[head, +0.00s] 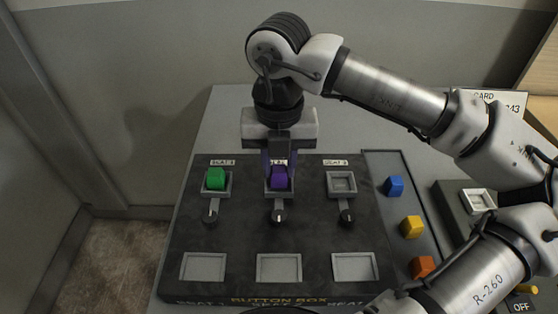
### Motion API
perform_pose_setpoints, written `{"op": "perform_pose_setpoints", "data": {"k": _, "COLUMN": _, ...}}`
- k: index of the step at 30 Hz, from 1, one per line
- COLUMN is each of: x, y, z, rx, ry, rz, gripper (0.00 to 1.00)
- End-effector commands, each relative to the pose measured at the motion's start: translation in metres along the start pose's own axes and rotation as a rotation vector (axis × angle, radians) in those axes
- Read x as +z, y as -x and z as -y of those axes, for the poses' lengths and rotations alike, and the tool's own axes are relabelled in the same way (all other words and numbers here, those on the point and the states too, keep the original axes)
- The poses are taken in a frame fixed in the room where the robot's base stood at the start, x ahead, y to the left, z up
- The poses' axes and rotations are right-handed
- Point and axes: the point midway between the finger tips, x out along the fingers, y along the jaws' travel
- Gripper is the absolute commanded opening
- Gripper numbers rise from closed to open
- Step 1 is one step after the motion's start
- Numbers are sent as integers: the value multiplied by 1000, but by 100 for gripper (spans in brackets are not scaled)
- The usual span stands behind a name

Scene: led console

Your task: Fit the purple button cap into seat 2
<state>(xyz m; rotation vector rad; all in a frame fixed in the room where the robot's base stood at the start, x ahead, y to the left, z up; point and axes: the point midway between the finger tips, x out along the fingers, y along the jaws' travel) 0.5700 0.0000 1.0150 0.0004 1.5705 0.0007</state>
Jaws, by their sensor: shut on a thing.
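The purple button cap (279,179) is at the middle seat (279,194) of the dark button box (228,233). My gripper (279,167) comes down from above and is shut on the cap. I cannot tell whether the cap is fully down in the seat or slightly above it. The label above this seat is partly hidden by my gripper; the lettering on the box's front edge seems to put seat 2 in the middle. A green cap (215,179) sits in the left seat. The right seat (342,183) is empty.
Blue (394,186), yellow (411,227) and orange (423,266) caps lie in a strip right of the box. Small levers (277,214) stand below the seats. Farther right is a separate white-framed seat (478,200). My arm covers part of the right side.

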Motion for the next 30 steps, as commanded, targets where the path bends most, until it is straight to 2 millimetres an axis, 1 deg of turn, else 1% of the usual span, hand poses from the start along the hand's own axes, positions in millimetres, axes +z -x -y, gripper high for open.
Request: {"op": "perform_pose_setpoints", "data": {"k": 30, "x": 0, "y": -9, "z": 0, "rx": 0, "ry": 0, "rz": 0, "gripper": 4}}
